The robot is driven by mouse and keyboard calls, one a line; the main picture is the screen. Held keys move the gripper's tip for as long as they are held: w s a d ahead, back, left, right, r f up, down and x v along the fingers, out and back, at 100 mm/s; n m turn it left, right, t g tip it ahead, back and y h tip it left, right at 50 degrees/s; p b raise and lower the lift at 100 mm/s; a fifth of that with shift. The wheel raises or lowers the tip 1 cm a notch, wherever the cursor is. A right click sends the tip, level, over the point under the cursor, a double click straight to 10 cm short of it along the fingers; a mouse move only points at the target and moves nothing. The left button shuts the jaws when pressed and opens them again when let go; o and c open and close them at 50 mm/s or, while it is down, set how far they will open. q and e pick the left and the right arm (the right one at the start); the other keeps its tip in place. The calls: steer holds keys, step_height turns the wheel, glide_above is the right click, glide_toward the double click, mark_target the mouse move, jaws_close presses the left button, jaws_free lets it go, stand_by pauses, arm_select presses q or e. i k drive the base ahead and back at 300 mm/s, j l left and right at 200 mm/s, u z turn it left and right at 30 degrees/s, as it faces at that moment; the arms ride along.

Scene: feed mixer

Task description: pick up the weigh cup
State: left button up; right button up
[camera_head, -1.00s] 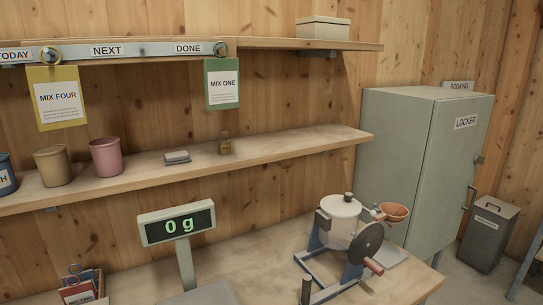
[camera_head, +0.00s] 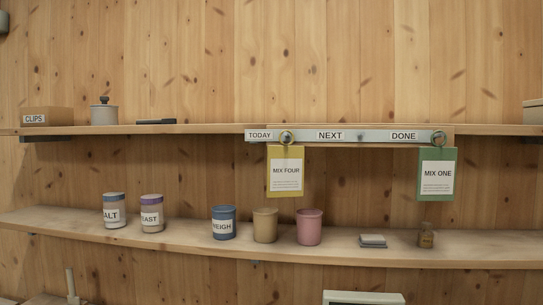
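The weigh cup (camera_head: 223,223) is a blue cup with a white label reading "WEIGH". It stands upright on the lower wooden shelf, left of the middle of the head view. A tan cup (camera_head: 265,226) stands just to its right, and a pink cup (camera_head: 309,227) stands beyond that. Neither of my grippers shows in the head view.
Salt (camera_head: 115,211) and yeast (camera_head: 152,213) jars stand left on the same lower shelf (camera_head: 340,254). A small grey block (camera_head: 373,241) and a small brown jar (camera_head: 426,236) stand right. Yellow (camera_head: 285,172) and green (camera_head: 437,175) cards hang above. The scale display (camera_head: 363,298) shows at the bottom edge.

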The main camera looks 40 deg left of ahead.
mark_target(223, 216)
steer(key=u, duration=1.5)
steer(key=k+l+z, duration=0.15)
steer(key=l, duration=0.45)
steer(key=l+z, duration=0.15)
steer(key=l, duration=0.5)
